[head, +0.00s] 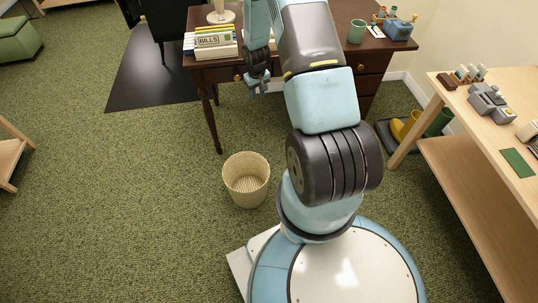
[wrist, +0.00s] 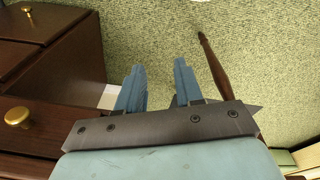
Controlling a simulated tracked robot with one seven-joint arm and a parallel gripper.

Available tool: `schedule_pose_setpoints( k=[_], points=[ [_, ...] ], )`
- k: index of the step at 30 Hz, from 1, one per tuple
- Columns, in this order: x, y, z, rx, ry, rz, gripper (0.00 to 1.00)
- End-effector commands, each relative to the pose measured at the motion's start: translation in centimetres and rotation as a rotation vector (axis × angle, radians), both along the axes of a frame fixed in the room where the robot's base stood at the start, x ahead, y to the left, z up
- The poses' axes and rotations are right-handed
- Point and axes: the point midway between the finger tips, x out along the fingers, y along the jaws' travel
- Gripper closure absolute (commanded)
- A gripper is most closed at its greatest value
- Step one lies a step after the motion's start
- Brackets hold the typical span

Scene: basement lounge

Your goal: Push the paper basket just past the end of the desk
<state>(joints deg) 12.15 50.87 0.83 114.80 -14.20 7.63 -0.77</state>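The paper basket (head: 246,180) is a cream woven bin. It stands upright and looks empty on the green carpet, in front of the desk and left of my base. The dark wooden desk (head: 283,69) is at the top of the head view; its front left leg (head: 213,130) stands behind and left of the basket. My gripper (head: 258,88) hangs at the desk's front edge, beyond the basket and apart from it. In the wrist view its two blue fingers (wrist: 157,70) are spread with nothing between them. The desk leg (wrist: 213,65) and drawers (wrist: 50,75) show there; the basket does not.
A light wooden bench (head: 455,150) stands on the right. Boots on a dark tray (head: 385,135) lie between it and the desk. A black mat (head: 145,85) is left of the desk. Carpet left of the basket is clear up to a wooden stand (head: 10,150).

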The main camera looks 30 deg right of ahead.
Motion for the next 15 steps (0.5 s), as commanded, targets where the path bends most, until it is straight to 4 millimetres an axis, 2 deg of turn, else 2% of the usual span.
schedule_pose_setpoints(
  k=[1, 8, 15],
  points=[
    [-0.5, -0.2, -2.4, 0.007, 0.015, 0.000, 0.64],
    [-2.9, -0.4, -11.9, 0.036, 0.053, 0.008, 0.64],
    [-7.0, -0.1, -21.6, 0.074, 0.091, 0.011, 0.64]
  ],
)
